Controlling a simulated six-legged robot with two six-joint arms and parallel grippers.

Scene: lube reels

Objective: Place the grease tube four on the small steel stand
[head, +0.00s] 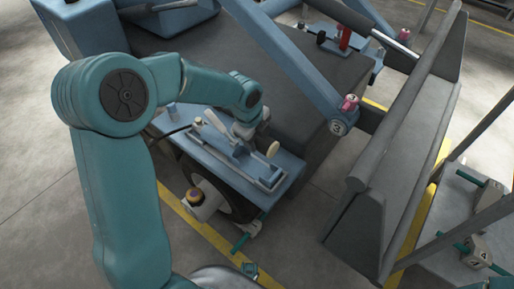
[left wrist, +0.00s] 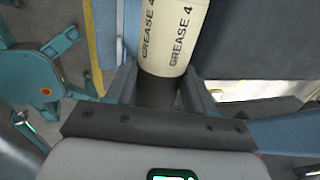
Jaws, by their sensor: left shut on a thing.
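The grease tube four (left wrist: 172,35), a cream cylinder with black "GREASE 4" lettering, is between the two fingers of my left gripper (left wrist: 158,90) in the left wrist view. The gripper is shut on it. In the head view my left gripper (head: 252,132) is over the blue bench top, and a cream round end (head: 272,149), apparently the tube's, shows beside it. The grip itself is too small to make out there. I cannot pick out the small steel stand with certainty. My right gripper is not in view.
A blue bench top (head: 215,160) carries a long metal tray (head: 268,184) below my left gripper. A pale can with an orange-and-purple top (head: 194,196) is at its near side. A large grey slanted panel (head: 400,150) and blue beams (head: 290,65) are to the right.

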